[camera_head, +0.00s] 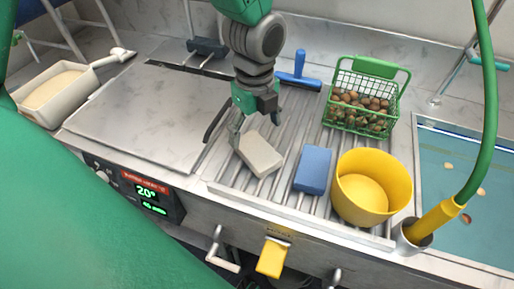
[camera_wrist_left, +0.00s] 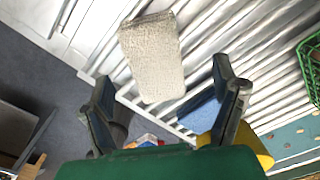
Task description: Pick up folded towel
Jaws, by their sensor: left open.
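The folded towel (camera_head: 260,154), a pale beige rectangular pad, lies flat at a slant on the ribbed metal rack (camera_head: 290,205). In the left wrist view the towel (camera_wrist_left: 152,55) shows a rough woven surface, ahead of and roughly between the fingers. My left gripper (camera_head: 241,130) is over the towel's far end in the head view. It also shows in the left wrist view (camera_wrist_left: 163,72), its two dark fingers spread apart with nothing held. Whether a finger touches the towel is not clear. My right gripper is not in view.
A blue pad (camera_head: 313,169) and a yellow bowl (camera_head: 374,188) stand right of the towel. Behind are a green basket (camera_head: 362,97) of chestnuts and a blue-handled tool (camera_head: 298,80). A water basin (camera_head: 465,165) is at right; a flat metal lid (camera_head: 150,115) at left.

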